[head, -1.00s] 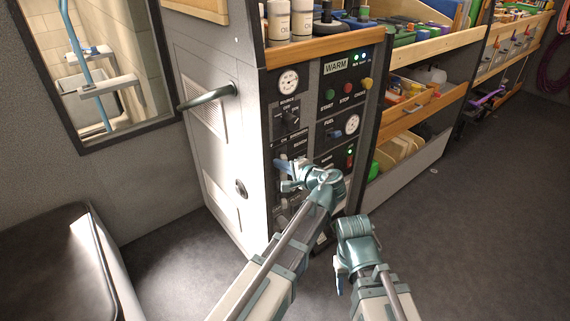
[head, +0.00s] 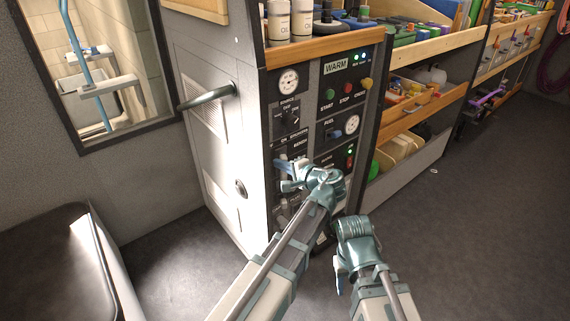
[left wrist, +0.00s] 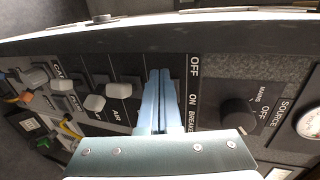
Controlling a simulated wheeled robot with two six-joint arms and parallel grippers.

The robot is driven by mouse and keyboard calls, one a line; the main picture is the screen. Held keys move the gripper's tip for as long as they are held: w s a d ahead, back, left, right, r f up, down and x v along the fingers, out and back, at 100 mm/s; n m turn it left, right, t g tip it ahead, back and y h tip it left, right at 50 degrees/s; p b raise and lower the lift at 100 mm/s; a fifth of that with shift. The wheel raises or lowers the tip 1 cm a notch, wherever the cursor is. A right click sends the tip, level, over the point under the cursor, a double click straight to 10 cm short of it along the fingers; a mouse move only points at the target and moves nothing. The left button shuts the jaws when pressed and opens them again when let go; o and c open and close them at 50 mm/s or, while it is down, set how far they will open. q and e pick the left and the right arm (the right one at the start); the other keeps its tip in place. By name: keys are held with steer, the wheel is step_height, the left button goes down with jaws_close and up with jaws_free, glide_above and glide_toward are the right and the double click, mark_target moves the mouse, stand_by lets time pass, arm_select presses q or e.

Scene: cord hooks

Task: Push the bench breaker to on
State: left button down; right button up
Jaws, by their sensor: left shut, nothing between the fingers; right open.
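In the left wrist view the shut fingers (left wrist: 158,100) lie over the breaker row beside the OFF and ON markings. They hide the bench breaker's lever, so I cannot tell its position or whether they touch it. Other pale breaker levers (left wrist: 95,103) show to their left. My right gripper (head: 339,279) is open and empty, low in front of the cabinet.
A rotary source switch (left wrist: 238,112) and a gauge (left wrist: 311,123) sit to the right of the fingers in the wrist view. Shelves with bins (head: 410,110) stand to the right.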

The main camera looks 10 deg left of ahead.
arm_select(q)
steer(key=shift+w+d, duration=0.1)
steer(key=shift+w, duration=0.05)
steer(key=shift+w+d, duration=0.8)
steer(key=shift+w, duration=0.25)
steer(key=s+d, duration=0.2)
steer(key=shift+s+d, duration=0.25)
steer(key=shift+d, duration=0.15)
stand_by(0.4)
